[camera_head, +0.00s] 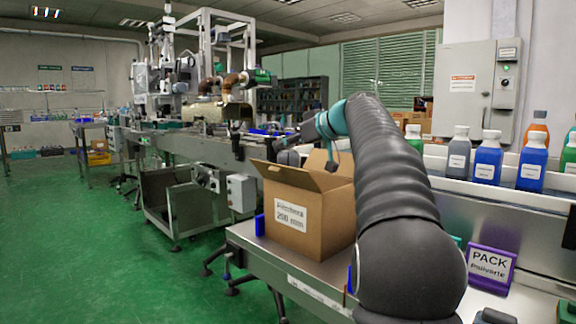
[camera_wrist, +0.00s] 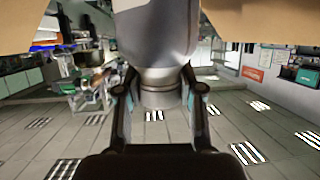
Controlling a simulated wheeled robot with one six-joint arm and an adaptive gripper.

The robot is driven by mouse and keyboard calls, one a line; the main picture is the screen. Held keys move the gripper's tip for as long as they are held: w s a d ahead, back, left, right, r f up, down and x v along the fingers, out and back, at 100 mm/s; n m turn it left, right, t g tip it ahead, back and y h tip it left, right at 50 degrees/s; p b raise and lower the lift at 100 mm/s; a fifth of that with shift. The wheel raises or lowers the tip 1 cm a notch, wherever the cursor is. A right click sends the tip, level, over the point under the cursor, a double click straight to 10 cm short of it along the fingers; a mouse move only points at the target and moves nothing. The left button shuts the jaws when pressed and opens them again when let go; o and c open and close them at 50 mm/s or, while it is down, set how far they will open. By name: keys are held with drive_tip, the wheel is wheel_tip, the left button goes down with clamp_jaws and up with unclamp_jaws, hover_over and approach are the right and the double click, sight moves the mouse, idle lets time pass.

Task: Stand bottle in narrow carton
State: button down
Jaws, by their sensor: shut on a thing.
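The carton (camera_head: 308,222) is a brown box with raised flaps and a white label, standing on the metal bench. In the wrist view, which appears upside down, my gripper (camera_wrist: 158,97) is shut on the grey cap of a grey bottle (camera_wrist: 155,30). The bottle's body runs from the cap out of the top of that picture. Brown flaps of the carton (camera_wrist: 275,20) show on both sides of the body. In the head view, my arm reaches over the carton's open top. The bottle's bottom and the carton's inside are hidden, so its depth cannot be told.
Blue stops (camera_head: 259,225) stand beside the carton on the bench (camera_head: 250,237). Several capped bottles (camera_head: 488,158) stand on a ledge at the right. A purple PACK sign (camera_head: 491,266) stands at the front right. A conveyor line (camera_head: 200,147) lies behind, with open green floor left.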

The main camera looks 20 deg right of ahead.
sight(287, 156)
drive_tip(key=shift+f+b, duration=0.4)
drive_tip(key=shift+f, duration=1.3)
drive_tip(key=shift+f+b, duration=0.4)
drive_tip(key=shift+b, duration=0.05)
drive_tip(key=c, duration=0.7)
unclamp_jaws()
drive_tip(key=shift+r+p, duration=0.45)
drive_tip(key=shift+p, duration=0.05)
drive_tip(key=v, duration=1.2)
